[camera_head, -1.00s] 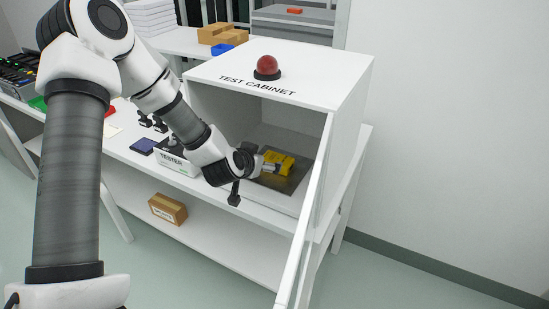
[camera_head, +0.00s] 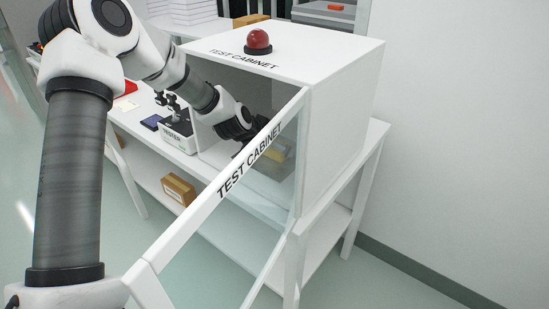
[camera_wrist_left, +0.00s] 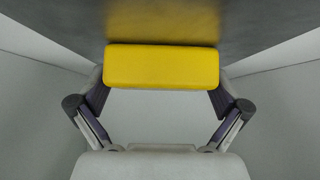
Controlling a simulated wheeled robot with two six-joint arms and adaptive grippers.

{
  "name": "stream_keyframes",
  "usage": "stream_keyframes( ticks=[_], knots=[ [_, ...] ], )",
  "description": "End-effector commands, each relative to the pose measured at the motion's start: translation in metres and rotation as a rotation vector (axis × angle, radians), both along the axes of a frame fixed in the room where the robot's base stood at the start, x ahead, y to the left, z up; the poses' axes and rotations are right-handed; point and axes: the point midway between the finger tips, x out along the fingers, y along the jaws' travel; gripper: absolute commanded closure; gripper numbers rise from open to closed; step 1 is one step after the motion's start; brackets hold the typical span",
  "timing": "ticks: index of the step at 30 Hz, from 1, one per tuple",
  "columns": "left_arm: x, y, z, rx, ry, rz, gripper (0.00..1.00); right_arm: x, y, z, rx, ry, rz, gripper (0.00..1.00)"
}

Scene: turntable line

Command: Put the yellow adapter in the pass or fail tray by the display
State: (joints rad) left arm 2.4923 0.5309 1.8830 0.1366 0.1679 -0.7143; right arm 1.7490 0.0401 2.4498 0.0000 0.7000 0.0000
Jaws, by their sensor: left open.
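The yellow adapter (camera_wrist_left: 162,67) lies inside the test cabinet (camera_head: 345,100). In the head view only part of the adapter (camera_head: 274,155) shows, seen through the cabinet's door (camera_head: 250,165). My left gripper (camera_wrist_left: 161,82) is open, with one finger at each side of the adapter in the left wrist view. In the head view my left gripper (camera_head: 262,143) reaches into the cabinet and is partly hidden by the door frame. I cannot tell whether the fingers touch the adapter. My right gripper is not in view. I cannot make out the display or the pass and fail trays clearly.
The glazed door stands open, with its frame close to my left forearm. A red lamp (camera_head: 258,41) sits on the cabinet. A tester (camera_head: 178,137) and a dark blue pad (camera_head: 152,122) stand to its left. A cardboard box (camera_head: 178,189) is on the lower shelf.

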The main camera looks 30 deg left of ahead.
Motion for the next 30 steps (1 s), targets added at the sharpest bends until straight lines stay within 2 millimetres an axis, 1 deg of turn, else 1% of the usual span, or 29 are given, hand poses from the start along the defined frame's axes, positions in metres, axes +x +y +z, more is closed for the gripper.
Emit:
stream_keyframes(
  ticks=[5,8,9,10,11,12,18,22,26,30],
  knots=[
    [0.000,0.000,0.002,0.000,0.000,0.000,0.00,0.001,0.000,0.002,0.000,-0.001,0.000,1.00],
    [0.000,0.000,0.002,0.000,0.000,0.000,0.32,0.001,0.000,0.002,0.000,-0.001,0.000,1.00],
    [0.000,0.000,0.002,0.000,0.000,0.000,0.46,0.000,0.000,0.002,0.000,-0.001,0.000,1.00],
    [0.000,0.000,0.002,0.000,0.000,0.000,0.52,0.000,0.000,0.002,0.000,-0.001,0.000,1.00],
    [0.000,0.000,0.002,0.000,0.000,0.000,0.52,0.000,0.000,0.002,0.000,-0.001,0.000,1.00],
    [0.000,0.000,0.002,0.000,-0.001,0.000,0.58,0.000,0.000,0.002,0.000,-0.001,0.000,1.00],
    [0.000,0.000,0.002,0.000,0.000,0.000,0.59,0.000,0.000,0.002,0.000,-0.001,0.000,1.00],
    [0.000,0.000,0.009,0.000,0.000,0.000,0.59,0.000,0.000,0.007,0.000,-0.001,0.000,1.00],
    [0.000,0.000,0.025,0.000,-0.001,0.000,0.59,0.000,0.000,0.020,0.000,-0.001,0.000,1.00],
    [0.000,0.000,0.047,-0.001,-0.001,0.001,0.59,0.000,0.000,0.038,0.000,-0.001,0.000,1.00]
  ],
)
